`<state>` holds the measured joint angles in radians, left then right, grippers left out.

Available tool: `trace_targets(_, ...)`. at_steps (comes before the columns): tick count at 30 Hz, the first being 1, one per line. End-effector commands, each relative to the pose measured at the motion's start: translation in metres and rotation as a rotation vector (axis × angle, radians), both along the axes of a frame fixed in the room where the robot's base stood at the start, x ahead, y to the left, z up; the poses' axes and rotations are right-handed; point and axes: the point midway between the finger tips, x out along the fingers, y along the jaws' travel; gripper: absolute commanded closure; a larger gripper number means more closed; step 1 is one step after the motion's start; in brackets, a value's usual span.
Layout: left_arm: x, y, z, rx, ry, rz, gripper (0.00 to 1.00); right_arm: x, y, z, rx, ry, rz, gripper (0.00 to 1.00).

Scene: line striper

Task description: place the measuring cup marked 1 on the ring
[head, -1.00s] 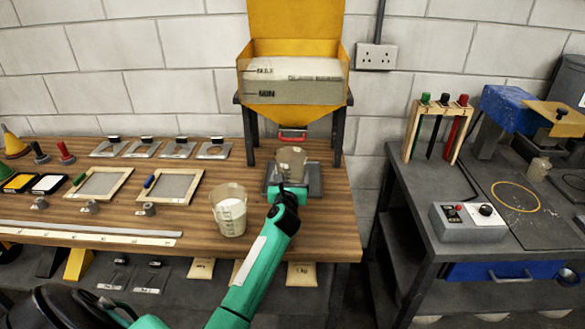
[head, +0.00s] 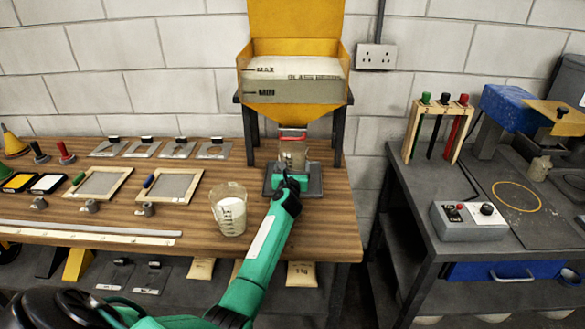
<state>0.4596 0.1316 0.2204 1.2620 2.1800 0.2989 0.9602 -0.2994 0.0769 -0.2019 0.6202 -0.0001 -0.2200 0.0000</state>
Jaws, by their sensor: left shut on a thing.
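My left gripper (head: 290,180) is shut on a clear measuring cup (head: 293,160) and holds it upright over the dark square plate (head: 313,182), under the yellow hopper (head: 292,115). The hopper's red handle (head: 292,137) shows just above the cup's rim. I cannot tell whether the held cup touches the plate, nor read its number. A second clear cup (head: 229,210), with white material in it and dark marks on its side, stands on the wooden table left of my arm. A yellow ring (head: 516,196) lies on the dark right-hand bench. My right gripper is not in view.
Framed screens (head: 172,186) and a long metal strip (head: 90,232) lie on the wooden table (head: 330,235). On the dark bench (head: 425,215) stand a grey control box (head: 468,221), a wooden rack (head: 438,128) and a blue machine (head: 508,105). A gap separates table and bench.

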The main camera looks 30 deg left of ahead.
Motion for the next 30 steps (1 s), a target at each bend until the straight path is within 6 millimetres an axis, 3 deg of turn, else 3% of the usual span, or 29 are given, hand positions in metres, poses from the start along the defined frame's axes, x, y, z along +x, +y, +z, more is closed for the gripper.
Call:
trace_targets(4, 0.000, 0.000, -0.004, 0.000, 0.000, 0.000, 0.67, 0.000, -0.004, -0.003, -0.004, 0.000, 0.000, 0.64)
trace_targets(5, 0.000, 0.000, -0.004, 0.001, 0.000, 0.000, 0.19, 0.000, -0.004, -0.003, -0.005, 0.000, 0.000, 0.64)
trace_targets(8, 0.000, 0.000, -0.003, 0.000, 0.000, 0.000, 0.00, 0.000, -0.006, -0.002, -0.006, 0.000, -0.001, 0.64)
trace_targets(20, -0.007, -0.004, 0.000, 0.000, -0.001, -0.001, 0.00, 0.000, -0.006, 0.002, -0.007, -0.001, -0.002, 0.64)
trace_targets(30, -0.060, -0.033, -0.001, 0.000, 0.001, -0.002, 0.00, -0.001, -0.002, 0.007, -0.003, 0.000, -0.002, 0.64)
